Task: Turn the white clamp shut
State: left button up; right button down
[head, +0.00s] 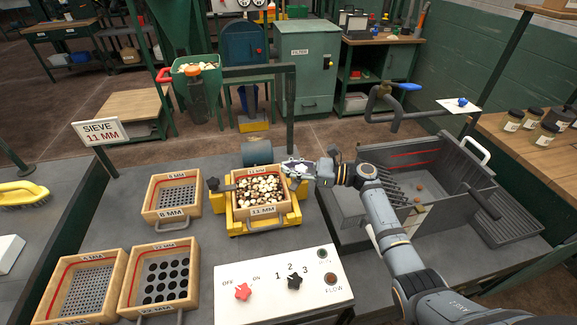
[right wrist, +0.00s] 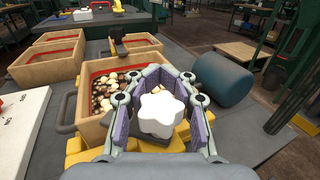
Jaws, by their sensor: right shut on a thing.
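The white clamp is a star-shaped knob (right wrist: 160,114) at the centre of the right wrist view, beside the sieve box (right wrist: 98,97) labelled 11 MM. In the head view, the clamp is mostly hidden by my right gripper (head: 300,170), at the right back corner of that box. My right gripper is shut on the white clamp, its grey-purple pads on both sides of it. The sieve box, full of brown and cream pieces, sits in a yellow frame (head: 240,227). My left gripper is not in view.
A black clamp (head: 213,184) is at the box's left side. A blue-grey cylinder (head: 257,152) lies behind it. Spare sieve boxes (head: 172,197) stand left. A white panel with red and black knobs (head: 285,285) lies in front. A grey bin (head: 430,190) is on the right.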

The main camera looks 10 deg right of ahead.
jog(key=m+t+h+p, duration=0.1)
jog(key=p, duration=0.1)
jog(key=m+t+h+p, duration=0.1)
jog(key=t+p, duration=0.1)
jog(key=m+t+h+p, duration=0.1)
jog(key=shift+w+d+r+m+t+p, duration=0.25)
jog(key=shift+w+d+m+t+p, duration=0.05)
jog(key=shift+w+m+t+p, duration=0.1)
jog(key=shift+m+t+h+p, duration=0.4)
jog(key=shift+t+h, duration=0.1)
jog(key=shift+t, duration=0.1)
jog(key=h, duration=0.1)
jog(key=m+t+h, duration=0.2)
jog(key=shift+w+d+f+p, duration=0.25)
jog(key=shift+w+d+p, duration=0.05)
jog(key=shift+d+p, duration=0.1)
jog(key=shift+w+d+m+t+h, duration=0.1)
jog(key=shift+d+m+t+h, duration=0.1)
jog(key=shift+m+t+h, duration=0.55)
jog(key=shift+w+d+m+t+h, duration=0.15)
jog(key=shift+m+t+h, duration=0.2)
jog(key=shift+m+h, duration=0.7)
jog(key=shift+h, duration=0.4)
jog(key=c, duration=1.3)
grip_release()
jog(key=shift+d, duration=0.1)
jog(key=shift+s, duration=0.1)
